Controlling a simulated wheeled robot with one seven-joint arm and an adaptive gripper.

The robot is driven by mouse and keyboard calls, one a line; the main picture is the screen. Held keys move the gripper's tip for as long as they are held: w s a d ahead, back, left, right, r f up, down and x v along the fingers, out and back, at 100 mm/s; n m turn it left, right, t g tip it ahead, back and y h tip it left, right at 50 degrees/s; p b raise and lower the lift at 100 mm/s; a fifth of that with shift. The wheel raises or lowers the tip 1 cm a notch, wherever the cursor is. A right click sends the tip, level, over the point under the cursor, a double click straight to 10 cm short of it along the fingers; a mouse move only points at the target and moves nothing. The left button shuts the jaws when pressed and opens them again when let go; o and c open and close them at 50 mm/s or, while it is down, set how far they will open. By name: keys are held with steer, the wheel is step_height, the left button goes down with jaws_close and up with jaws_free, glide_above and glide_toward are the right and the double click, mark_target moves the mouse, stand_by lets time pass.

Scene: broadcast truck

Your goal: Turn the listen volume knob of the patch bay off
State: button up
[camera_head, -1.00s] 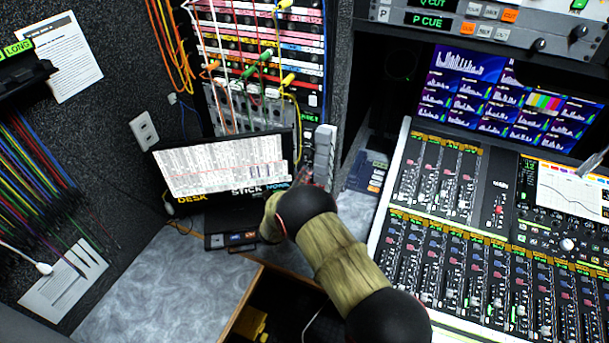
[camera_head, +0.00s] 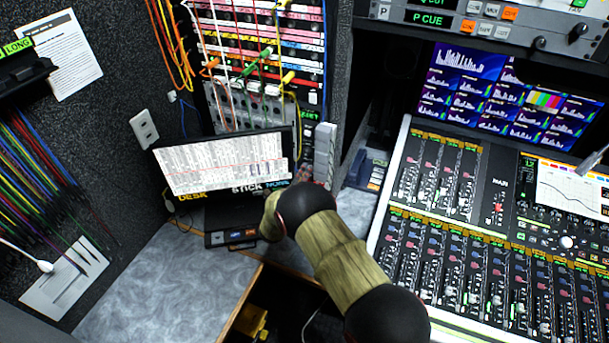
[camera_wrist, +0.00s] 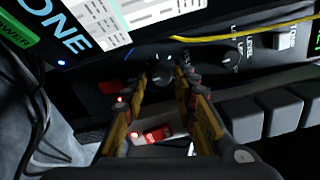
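The patch bay (camera_head: 250,105) stands at the upper middle of the head view, strung with cables. In the wrist view, a dark round knob (camera_wrist: 162,76) on a black panel (camera_wrist: 205,75) lies between the tips of my gripper (camera_wrist: 161,80). The fingers are apart, one on each side of the knob; I cannot tell whether they touch it. Any label for this knob is hidden or unreadable. Another dark knob (camera_wrist: 231,57), marked LEVEL, sits to the right. In the head view, my arm and the monitor largely hide my gripper and the knobs.
A monitor (camera_head: 222,163) stands close left of my gripper. A yellow cable (camera_wrist: 235,33) crosses above the knobs in the wrist view. Grey block-like keys (camera_wrist: 285,112) stick out at right. A mixing console (camera_head: 455,235) fills the right side; a grey desk (camera_head: 160,290) lies at left.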

steer(key=shift+s+a, duration=0.1)
steer(key=v, duration=1.1)
steer(key=shift+s, duration=0.4)
steer(key=shift+a, duration=0.1)
